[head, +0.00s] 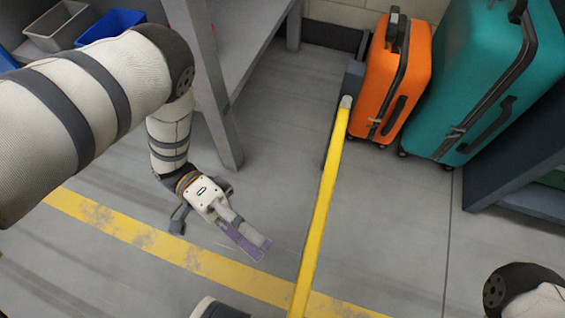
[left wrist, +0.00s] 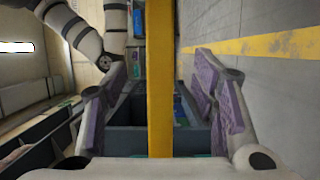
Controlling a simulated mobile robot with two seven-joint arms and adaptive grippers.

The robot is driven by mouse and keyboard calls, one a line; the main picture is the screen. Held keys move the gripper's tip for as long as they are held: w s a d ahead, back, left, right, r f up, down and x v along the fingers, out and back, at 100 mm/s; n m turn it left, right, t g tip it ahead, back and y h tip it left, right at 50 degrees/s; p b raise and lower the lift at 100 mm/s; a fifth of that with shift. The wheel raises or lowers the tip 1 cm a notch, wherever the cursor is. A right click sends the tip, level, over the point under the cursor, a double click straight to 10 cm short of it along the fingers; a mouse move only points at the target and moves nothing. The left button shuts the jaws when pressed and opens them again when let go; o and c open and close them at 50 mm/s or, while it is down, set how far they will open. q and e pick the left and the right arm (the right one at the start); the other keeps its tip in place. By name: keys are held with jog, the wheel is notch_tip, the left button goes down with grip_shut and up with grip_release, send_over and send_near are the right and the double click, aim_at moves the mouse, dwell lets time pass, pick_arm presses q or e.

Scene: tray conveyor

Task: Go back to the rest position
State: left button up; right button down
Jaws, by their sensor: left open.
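My left gripper (head: 252,245) hangs at the end of the left arm in the head view, over the grey floor near a painted yellow line. Its purple-padded fingers point toward the lower right, to the left of a yellow rail and apart from it in the picture. In the left wrist view the left gripper (left wrist: 158,110) has its fingers spread wide, with nothing held. The yellow rail (left wrist: 160,60) shows upright between them; how far off it is I cannot tell. My right gripper is not in view.
The yellow rail (head: 322,200) crosses the middle. An orange suitcase (head: 415,80) and a teal suitcase (head: 485,75) stand at upper right, beside a dark shelf (head: 520,150). A grey table (head: 245,40) with its leg stands near the left arm. Grey and blue bins (head: 110,22) are upper left.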

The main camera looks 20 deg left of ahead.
pick_arm(q)
jog(key=shift+w+a, duration=0.1)
jog(key=shift+a, duration=0.4)
